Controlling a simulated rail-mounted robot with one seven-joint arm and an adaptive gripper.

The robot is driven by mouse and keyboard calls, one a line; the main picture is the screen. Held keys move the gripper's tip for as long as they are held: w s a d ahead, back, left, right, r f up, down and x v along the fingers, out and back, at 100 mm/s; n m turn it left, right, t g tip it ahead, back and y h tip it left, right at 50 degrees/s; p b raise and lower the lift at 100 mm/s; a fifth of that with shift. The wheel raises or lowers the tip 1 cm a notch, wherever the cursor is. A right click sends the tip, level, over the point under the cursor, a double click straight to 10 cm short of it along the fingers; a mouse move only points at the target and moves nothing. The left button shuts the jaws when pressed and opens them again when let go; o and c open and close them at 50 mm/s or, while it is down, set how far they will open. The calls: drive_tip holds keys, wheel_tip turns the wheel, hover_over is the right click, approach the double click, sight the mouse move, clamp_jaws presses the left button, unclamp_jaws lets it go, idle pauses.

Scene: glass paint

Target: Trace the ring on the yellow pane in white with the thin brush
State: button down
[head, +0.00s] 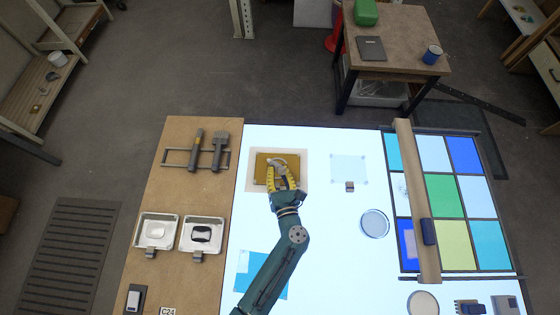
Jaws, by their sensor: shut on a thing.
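The yellow pane (262,164) is a small amber square on a pale backing near the top left of the light table. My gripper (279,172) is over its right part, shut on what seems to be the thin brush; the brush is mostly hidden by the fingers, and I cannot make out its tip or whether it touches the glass. The ring on the pane cannot be made out clearly. A white paint tray (139,235) stands on the wooden board at left, with a white pool in it. A tray with black paint (184,240) stands beside it.
A rack (174,158) holds two tools, one a broad brush (220,145). A wooden bar (418,200) lies across a coloured panel (444,196) at right. A round dish (374,223) and a pale square (348,168) lie on the light table (330,265). A blue sheet (257,265) lies near my arm.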

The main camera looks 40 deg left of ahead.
sight(284, 174)
drive_tip(key=shift+s+d+p, duration=0.15)
drive_tip(key=shift+s+p, duration=0.25)
drive_tip(key=shift+s, duration=0.15)
drive_tip(key=shift+s+d+p, duration=0.15)
drive_tip(key=shift+s+p, duration=0.2)
drive_tip(key=shift+s, duration=0.2)
drive_tip(key=shift+s+d+r+p, duration=0.1)
drive_tip(key=shift+s+d+p, duration=0.3)
drive_tip(key=shift+s+d, duration=0.4)
drive_tip(key=shift+d, duration=0.3)
drive_tip(key=shift+d+p, duration=0.5)
drive_tip(key=shift+d, duration=0.5)
drive_tip(key=shift+w+d, duration=0.2)
drive_tip(key=shift+d, duration=0.25)
drive_tip(key=shift+w+d, duration=0.2)
drive_tip(key=shift+d, duration=0.25)
wheel_tip(284, 174, up, 5)
drive_tip(key=p, duration=0.5)
drive_tip(key=shift+p, duration=0.3)
